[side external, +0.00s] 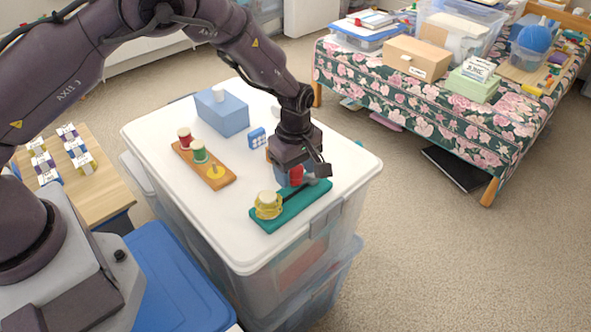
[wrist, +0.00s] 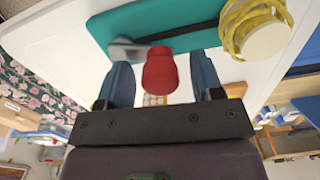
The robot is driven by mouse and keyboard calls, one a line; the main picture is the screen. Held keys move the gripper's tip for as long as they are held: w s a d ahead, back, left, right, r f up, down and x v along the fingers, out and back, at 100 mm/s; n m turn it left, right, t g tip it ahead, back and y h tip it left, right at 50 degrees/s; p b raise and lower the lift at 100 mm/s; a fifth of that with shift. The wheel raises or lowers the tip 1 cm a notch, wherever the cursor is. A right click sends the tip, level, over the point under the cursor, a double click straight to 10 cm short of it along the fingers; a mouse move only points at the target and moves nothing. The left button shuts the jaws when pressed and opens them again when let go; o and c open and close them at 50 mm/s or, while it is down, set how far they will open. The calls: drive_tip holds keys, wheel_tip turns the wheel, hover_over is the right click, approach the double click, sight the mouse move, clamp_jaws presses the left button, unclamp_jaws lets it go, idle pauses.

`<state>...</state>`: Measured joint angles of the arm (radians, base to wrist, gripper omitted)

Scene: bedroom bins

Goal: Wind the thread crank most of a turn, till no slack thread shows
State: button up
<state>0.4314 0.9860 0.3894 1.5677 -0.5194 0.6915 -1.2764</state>
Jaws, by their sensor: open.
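The thread crank stands on a teal base (side external: 292,212) at the front right of the white lid. A pale spool with yellow thread (side external: 267,206) sits at its left end; the thread looks loose and bulges in loops, also in the wrist view (wrist: 238,28). A dark crank arm (side external: 296,192) runs from the spool to a grey end piece (wrist: 126,49) by the red knob (wrist: 159,72). My gripper (side external: 292,178) is open, its blue fingers on either side of the red knob, with gaps visible in the wrist view. The knob is partly hidden in the side view.
An orange board (side external: 213,177) with red and green spools lies left of the crank. A blue box (side external: 222,112) and a small blue-and-white item (side external: 257,138) stand farther back. The lid's front left is clear. A flowered bed (side external: 420,110) stands beyond.

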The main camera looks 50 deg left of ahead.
drive_tip(key=shift+f, duration=0.25)
drive_tip(key=c, duration=0.9)
drive_tip(key=shift+c, duration=0.2)
drive_tip(key=shift+a+m, duration=0.1)
drive_tip(key=shift+m, duration=0.2)
